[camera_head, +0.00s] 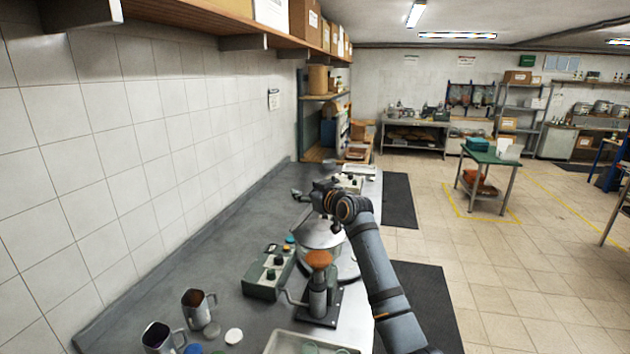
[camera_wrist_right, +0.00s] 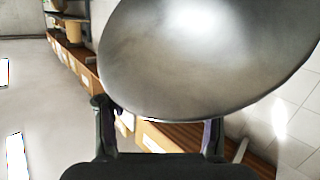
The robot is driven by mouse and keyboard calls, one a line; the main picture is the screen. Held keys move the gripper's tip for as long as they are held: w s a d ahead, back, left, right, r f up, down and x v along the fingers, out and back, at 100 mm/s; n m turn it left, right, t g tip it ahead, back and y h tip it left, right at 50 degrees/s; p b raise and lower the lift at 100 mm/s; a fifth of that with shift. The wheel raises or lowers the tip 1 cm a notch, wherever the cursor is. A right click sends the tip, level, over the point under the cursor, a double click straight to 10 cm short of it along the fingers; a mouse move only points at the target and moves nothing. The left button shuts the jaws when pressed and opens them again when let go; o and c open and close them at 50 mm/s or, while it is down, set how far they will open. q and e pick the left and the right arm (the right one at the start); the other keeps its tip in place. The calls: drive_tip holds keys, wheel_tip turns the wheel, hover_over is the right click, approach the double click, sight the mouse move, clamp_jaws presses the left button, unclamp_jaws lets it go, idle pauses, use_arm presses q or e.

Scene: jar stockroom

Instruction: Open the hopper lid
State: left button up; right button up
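The hopper (camera_head: 318,240) is a round silver metal vessel on the bench, partly hidden by my right arm. I cannot make out its lid as a separate part in the head view. My right gripper (camera_head: 299,196) is just beyond and above the hopper, pointing left. In the right wrist view a large, shiny grey metal disc (camera_wrist_right: 200,60), apparently the lid, fills the upper middle. The right gripper's fingers (camera_wrist_right: 158,128) are spread apart with nothing visible between them. The disc's edge lies close to the fingertips; contact cannot be told. My left gripper is out of view.
A green control box (camera_head: 268,274) and an orange-topped device (camera_head: 318,290) stand beside the hopper. Metal mugs (camera_head: 198,309) and a tray (camera_head: 300,344) sit at the near end. A wooden shelf (camera_head: 215,18) overhangs the bench along the tiled wall.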

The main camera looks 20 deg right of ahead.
drive_tip(key=s+r, duration=0.1)
drive_tip(key=s+r+p, duration=0.1)
drive_tip(key=s, duration=0.1)
drive_tip(key=shift+s+a+r, duration=0.3)
drive_tip(key=shift+a+r, duration=0.1)
drive_tip(key=shift+s+r+p, duration=0.2)
drive_tip(key=shift+s+p, duration=0.1)
drive_tip(key=shift+s+d+r+p, duration=0.25)
drive_tip(key=shift+s+p, duration=0.1)
drive_tip(key=shift+p, duration=0.2)
drive_tip(key=shift+s+r, duration=0.2)
drive_tip(key=shift+s, duration=0.1)
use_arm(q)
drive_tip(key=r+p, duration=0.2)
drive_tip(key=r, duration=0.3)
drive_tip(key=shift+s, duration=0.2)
use_arm(e)
drive_tip(key=s+r, duration=0.1)
drive_tip(key=s, duration=0.2)
drive_tip(key=shift+a+r, duration=0.15)
drive_tip(key=shift+r, duration=0.2)
